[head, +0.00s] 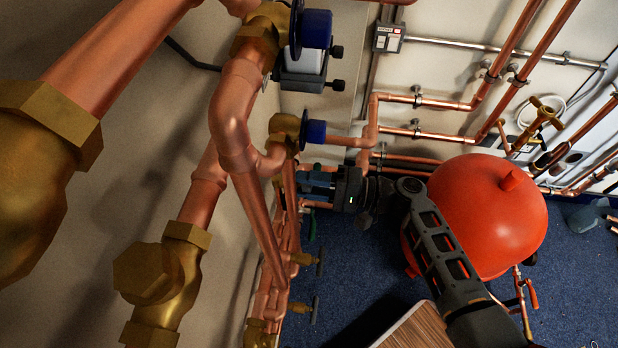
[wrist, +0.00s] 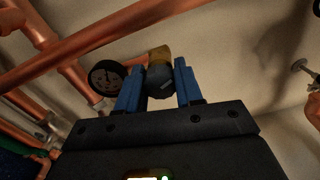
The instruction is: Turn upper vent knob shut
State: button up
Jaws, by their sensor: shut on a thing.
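In the wrist view, a dark faceted knob (wrist: 160,84) with a light mark sits in front of a brass fitting (wrist: 159,55). I take it for the vent knob; whether it is the upper one I cannot tell from this view. My gripper (wrist: 159,72) is shut on it, one blue finger on each side. In the head view my gripper (head: 305,183) points left at the vertical copper pipes, below a blue-capped brass valve (head: 315,131). The held knob is hidden there.
A round dark dial or wheel (wrist: 105,77) is close beside the left finger. A copper pipe (wrist: 130,38) crosses near the fingers. A red tank (head: 490,215) stands behind my arm. Large copper pipes and brass fittings (head: 165,275) fill the left. Blue floor (head: 570,280) is open at right.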

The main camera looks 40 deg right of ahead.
jog(key=m+p, duration=0.2)
jog(key=m, duration=0.3)
jog(key=shift+p, duration=0.3)
dwell(0.4)
jog(key=o, duration=1)
jog(key=shift+o, duration=0.2)
jog(key=v, duration=0.8)
jog(key=shift+b, duration=0.35)
jog(key=shift+w+a, duration=0.1)
